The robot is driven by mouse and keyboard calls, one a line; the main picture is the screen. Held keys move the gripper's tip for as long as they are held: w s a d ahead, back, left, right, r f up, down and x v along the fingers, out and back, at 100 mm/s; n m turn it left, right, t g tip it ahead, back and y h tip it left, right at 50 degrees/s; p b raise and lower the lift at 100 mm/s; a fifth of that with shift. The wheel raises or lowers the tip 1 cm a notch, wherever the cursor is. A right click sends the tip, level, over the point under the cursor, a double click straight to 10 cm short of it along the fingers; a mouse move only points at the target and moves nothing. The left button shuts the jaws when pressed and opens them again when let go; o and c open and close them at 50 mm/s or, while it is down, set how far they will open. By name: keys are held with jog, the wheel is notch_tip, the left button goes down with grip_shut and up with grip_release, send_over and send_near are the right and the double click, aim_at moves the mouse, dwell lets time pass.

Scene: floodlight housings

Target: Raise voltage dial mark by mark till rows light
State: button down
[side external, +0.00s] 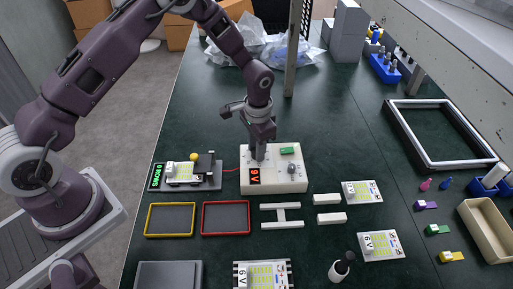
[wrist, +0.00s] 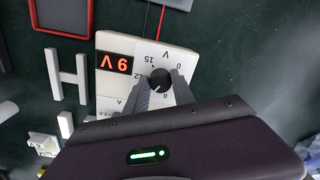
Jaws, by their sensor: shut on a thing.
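The white power supply box (side external: 290,182) has a red display (side external: 255,176) that reads 9 V. My gripper (side external: 259,152) points down onto the box behind the display. In the wrist view my gripper (wrist: 160,84) is shut on the black voltage dial (wrist: 159,77), one finger on each side. Printed numbers ring the dial; the fingers hide part of them, and its pointer is not clear. A board with LED rows (side external: 180,172) sits in the dark test fixture (side external: 210,182) left of the box. I cannot tell whether its rows are lit.
A yellow-rimmed tray (side external: 148,220) and a red-rimmed tray (side external: 204,219) lie in front of the fixture. White bars (side external: 281,206) lie in front of the box. Loose LED boards (side external: 362,192) lie to the right. A post (side external: 292,60) stands behind my gripper.

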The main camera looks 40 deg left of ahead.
dwell(0.3)
jog(key=c, duration=1.1)
grip_release()
jog(key=shift+o, duration=0.2)
notch_tip(320, 180, up, 7)
jog(key=shift+d+r, duration=0.15)
jog(key=shift+r, duration=0.05)
jog(key=s+a+r+n+t, duration=0.1)
jog(key=s+r, duration=0.4)
jog(key=r, duration=0.4)
jog(key=s+a+r+n+t, duration=0.1)
jog(key=s+r, duration=0.4)
jog(key=r, duration=0.5)
jog(key=s+r+n+t, duration=0.1)
jog(key=s+r, duration=0.1)
jog(key=s, duration=0.7)
jog(key=s+r+t, duration=0.2)
jog(key=s, duration=0.8)
jog(key=shift+r+n+h, duration=0.3)
jog(key=shift+r+n, duration=0.1)
